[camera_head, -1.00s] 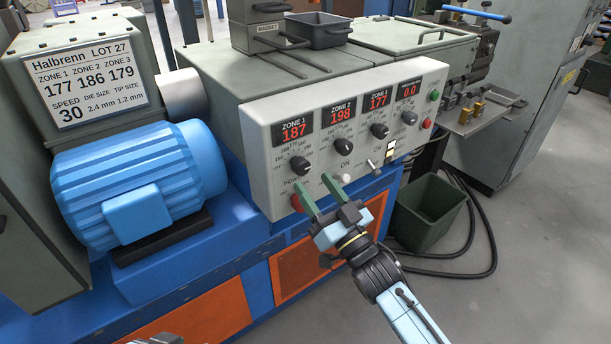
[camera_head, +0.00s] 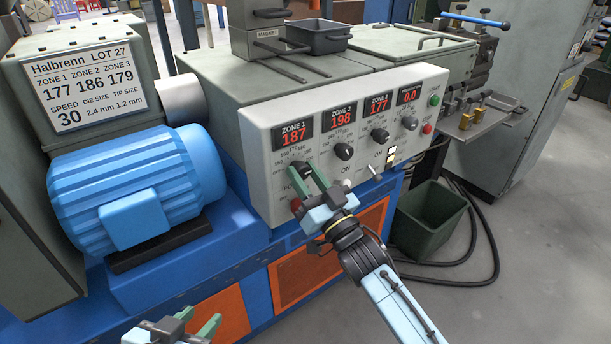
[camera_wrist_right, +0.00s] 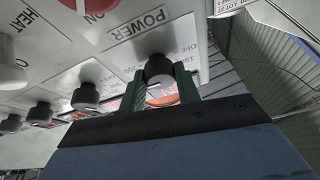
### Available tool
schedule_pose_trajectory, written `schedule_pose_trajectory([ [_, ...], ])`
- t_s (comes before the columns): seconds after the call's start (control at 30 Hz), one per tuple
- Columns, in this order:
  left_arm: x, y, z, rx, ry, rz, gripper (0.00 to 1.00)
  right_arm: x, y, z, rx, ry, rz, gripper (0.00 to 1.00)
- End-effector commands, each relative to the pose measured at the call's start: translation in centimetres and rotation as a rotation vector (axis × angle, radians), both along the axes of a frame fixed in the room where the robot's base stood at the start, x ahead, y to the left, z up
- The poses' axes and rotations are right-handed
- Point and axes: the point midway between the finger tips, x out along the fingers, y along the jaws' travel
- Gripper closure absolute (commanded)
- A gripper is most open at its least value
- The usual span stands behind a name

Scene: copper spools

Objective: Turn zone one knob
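The control panel (camera_head: 262,150) has the ZONE 1 display (camera_head: 294,133), which reads 187, with the black zone one knob (camera_head: 303,166) below it. The lot sign (camera_head: 88,88) lists 177 for zone 1. My right gripper (camera_head: 303,168) is at that knob, its green fingers pointing at the panel. In the right wrist view the black knob (camera_wrist_right: 159,69) lies between the two fingers of my right gripper (camera_wrist_right: 160,76). The fingers look open around it; contact is unclear. My left gripper (camera_head: 197,319) is open and empty at the bottom edge.
The zone two knob (camera_head: 343,151) and zone three knob (camera_head: 379,135) sit to the right on the panel. A red button (camera_head: 296,204) is below the zone one knob. A blue motor (camera_head: 135,190) stands left; a green bin (camera_head: 430,215) stands on the floor right.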

Motion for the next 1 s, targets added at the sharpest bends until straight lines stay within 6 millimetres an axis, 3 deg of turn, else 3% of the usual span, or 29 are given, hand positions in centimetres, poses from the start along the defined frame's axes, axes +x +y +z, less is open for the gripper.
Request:
schedule_pose_trajectory([
  [0.13,0.0,0.0,0.0,0.0,0.001,0.0,0.64,0.0,0.0,0.0,0.0,0.0,0.001,0.91],
  [0.37,-0.3,0.1,-0.2,0.006,0.025,0.001,0.64,0.0,0.0,0.0,-0.024,-0.018,0.002,0.91],
  [0.57,-2.2,1.1,-2.0,0.043,0.174,0.016,0.64,0.0,-0.1,0.1,-0.103,-0.074,0.001,0.91],
  [1.0,-8.3,3.7,-5.2,0.132,0.551,0.052,0.64,0.1,-0.1,0.1,-0.338,-0.244,0.002,0.91],
])
